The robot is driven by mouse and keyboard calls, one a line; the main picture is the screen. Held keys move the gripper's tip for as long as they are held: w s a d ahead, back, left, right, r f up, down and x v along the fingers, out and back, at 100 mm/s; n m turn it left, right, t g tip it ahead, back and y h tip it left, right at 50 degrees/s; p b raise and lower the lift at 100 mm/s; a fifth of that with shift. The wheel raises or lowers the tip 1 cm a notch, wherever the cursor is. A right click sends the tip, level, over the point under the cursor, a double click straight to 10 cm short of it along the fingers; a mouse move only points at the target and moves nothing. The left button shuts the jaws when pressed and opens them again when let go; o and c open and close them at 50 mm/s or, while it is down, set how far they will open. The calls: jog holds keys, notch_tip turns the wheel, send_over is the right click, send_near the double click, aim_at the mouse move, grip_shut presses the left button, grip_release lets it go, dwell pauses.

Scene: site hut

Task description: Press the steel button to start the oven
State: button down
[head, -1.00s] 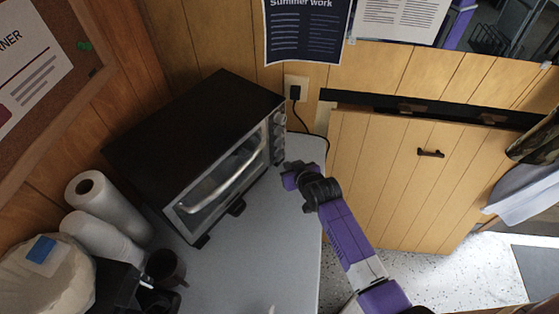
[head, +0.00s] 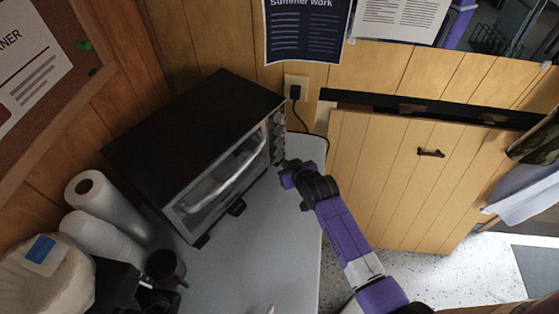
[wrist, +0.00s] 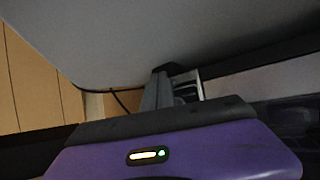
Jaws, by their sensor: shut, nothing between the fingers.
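The black toaster oven (head: 190,130) stands on the grey table in the head view, its glass door (head: 225,175) closed. Its control strip with knobs (head: 279,130) is at the right end of the front. My gripper (head: 284,174) is at the lower end of that strip, touching or very close to it. The steel button cannot be made out in the head view; my gripper covers that part. In the wrist view my shut fingers (wrist: 160,91) point at the oven front, with a pale metallic patch beside them that I cannot identify.
The grey table (head: 255,230) is clear in front of the oven. Paper rolls (head: 105,205) and a dark mug (head: 165,267) stand to the left. A power cord runs from the wall outlet (head: 296,88) behind the oven.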

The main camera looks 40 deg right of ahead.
jog(key=shift+w+a, duration=0.1)
jog(key=shift+w, duration=0.3)
dwell(0.6)
jog(key=shift+s, duration=0.15)
jog(key=shift+s+p, duration=0.3)
jog(key=shift+s, duration=0.4)
jog(key=shift+s+d+p, duration=0.2)
jog(key=shift+s+p, duration=0.05)
jog(key=shift+s, duration=0.55)
jog(key=shift+s+d+p, duration=0.15)
jog(key=shift+s+p, duration=0.05)
jog(key=shift+s, duration=0.65)
jog(key=shift+s+d+p, duration=0.2)
jog(key=shift+s+p, duration=0.05)
jog(key=shift+s, duration=0.55)
